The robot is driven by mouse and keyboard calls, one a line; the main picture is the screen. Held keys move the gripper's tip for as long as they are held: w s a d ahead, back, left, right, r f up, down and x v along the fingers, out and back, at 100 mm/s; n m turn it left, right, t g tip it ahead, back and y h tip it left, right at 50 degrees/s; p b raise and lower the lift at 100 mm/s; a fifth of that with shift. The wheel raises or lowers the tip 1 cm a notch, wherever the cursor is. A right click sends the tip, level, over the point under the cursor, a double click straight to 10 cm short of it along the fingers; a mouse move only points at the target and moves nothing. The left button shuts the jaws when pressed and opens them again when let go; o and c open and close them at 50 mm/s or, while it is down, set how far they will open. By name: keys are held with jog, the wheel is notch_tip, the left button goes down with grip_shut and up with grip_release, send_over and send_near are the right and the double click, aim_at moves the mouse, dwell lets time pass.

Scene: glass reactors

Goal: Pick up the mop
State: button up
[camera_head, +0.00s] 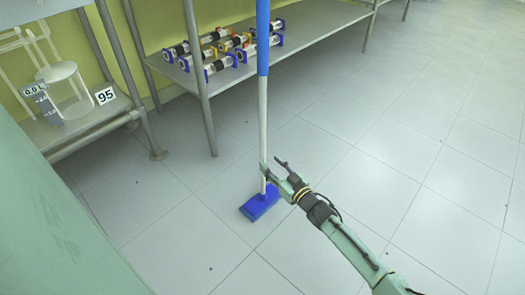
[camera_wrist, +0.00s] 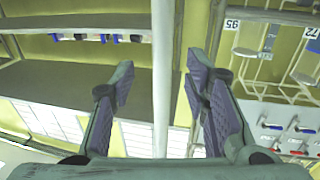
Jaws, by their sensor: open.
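The mop stands upright, its blue head (camera_head: 260,203) on the tiled floor, with a white pole (camera_head: 263,115) and a blue upper handle (camera_head: 263,40). My gripper (camera_head: 273,168) is open at the low part of the pole, a little above the mop head. In the wrist view, the white pole (camera_wrist: 162,70) runs vertically between the two spread fingers of my gripper (camera_wrist: 160,85), with a gap on each side. How deep the pole sits between the fingers is hard to tell. The top of the mop is cut off in the head view.
A metal shelf (camera_head: 300,50) behind the mop holds several glass cylinders with coloured end caps (camera_head: 222,62). The floor (camera_head: 440,130) to the right is clear.

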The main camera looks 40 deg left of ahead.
aim_at(264, 160)
jog(key=x, duration=0.1)
jog(key=b+x, duration=0.1)
jog(key=x, duration=0.3)
jog(key=shift+s+f, duration=0.2)
jog(key=shift+f, duration=0.1)
jog(key=shift+w+a, duration=0.1)
jog(key=shift+a, duration=0.2)
grip_shut()
jog(key=shift+r, duration=0.15)
dwell(0.4)
